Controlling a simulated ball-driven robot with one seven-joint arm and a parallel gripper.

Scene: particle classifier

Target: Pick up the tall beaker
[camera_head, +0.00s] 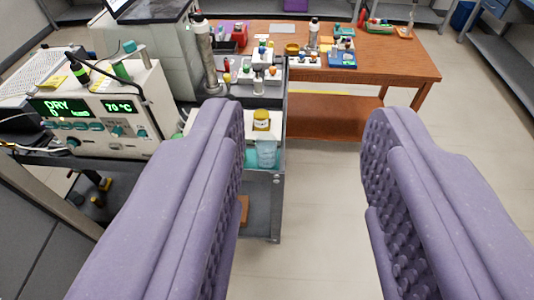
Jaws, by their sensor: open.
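A clear, bluish beaker (267,154) stands at the front right corner of a narrow grey cart, just right of my left finger. I cannot tell for sure that it is the tall beaker. A yellow-lidded jar (261,120) is right behind it. My gripper (305,112) is open and empty, with its two purple, studded fingers spread wide in the foreground. The beaker shows between the fingers, close to the left one and well beyond and below it. The left finger hides part of the cart.
A beige machine (105,112) with a green display stands at left. Upright metal cylinders (206,55) rise behind the cart (276,212). A wooden table (395,58) with several small items stands at the back. The floor (320,190) right of the cart is clear.

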